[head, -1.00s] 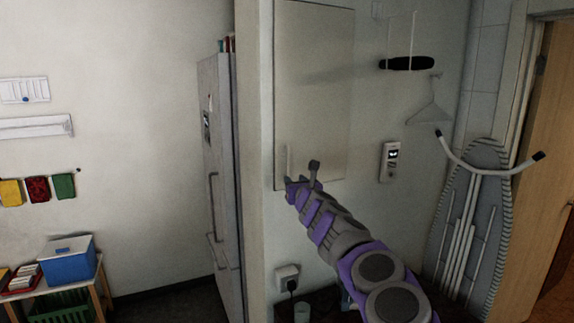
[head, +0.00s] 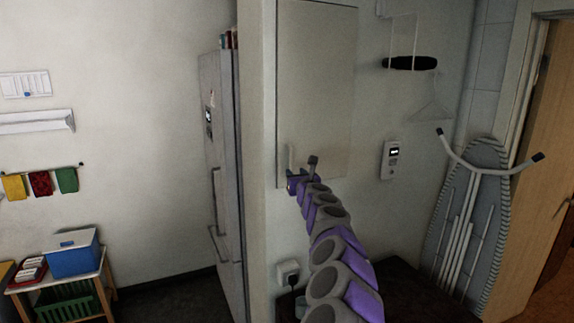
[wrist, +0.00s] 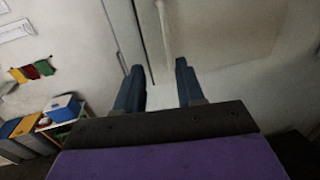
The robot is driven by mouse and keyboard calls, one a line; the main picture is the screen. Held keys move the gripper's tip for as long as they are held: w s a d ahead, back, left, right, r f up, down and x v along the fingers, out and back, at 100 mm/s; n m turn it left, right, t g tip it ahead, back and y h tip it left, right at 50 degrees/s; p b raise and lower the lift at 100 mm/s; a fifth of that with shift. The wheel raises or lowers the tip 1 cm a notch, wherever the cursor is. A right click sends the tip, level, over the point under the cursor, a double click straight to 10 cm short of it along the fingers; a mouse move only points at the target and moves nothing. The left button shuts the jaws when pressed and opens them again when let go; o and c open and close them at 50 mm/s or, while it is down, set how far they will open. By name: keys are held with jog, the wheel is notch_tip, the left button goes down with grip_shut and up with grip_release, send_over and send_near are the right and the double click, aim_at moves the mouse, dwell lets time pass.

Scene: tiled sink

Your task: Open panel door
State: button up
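The panel door (head: 325,85) is a flat, pale, upright panel on the wall, and it looks closed. Its slim vertical handle (head: 291,158) is near the lower left corner. My gripper (head: 292,181) is at the lower end of this handle. In the wrist view, my gripper (wrist: 160,78) has its two dark blue fingers spread apart. The pale handle (wrist: 166,35) shows in line with the gap between them, nearer the right finger. The panel door (wrist: 225,35) fills the upper right there. Whether the fingers touch the handle cannot be told.
A tall grey fridge (head: 218,180) stands left of the wall's edge. A white wall device (head: 390,160), a hanger (head: 430,108) and an ironing board (head: 465,220) are on the right. A socket (head: 288,272) is below the door. A dark surface (head: 405,292) lies below my arm.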

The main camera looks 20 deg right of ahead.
aim_at(291, 164)
jog(key=w+p, duration=0.1)
jog(key=w, duration=0.2)
jog(key=w+d+p, duration=0.1)
jog(key=w+p, duration=0.1)
jog(key=w, duration=0.1)
jog(key=w+d+p, duration=0.1)
jog(key=w, duration=0.2)
jog(key=shift+w+d, duration=0.1)
jog(key=shift+w, duration=0.15)
jog(key=shift+w+p, duration=0.35)
jog(key=shift+p, duration=0.1)
jog(key=shift+w+d+f, duration=0.1)
jog(key=shift+d+f, duration=0.2)
jog(key=shift+d, duration=0.6)
jog(key=shift+a+r, duration=0.1)
jog(key=shift+a, duration=0.65)
jog(key=c, duration=0.5)
grip_shut()
jog(key=shift+d, duration=0.25)
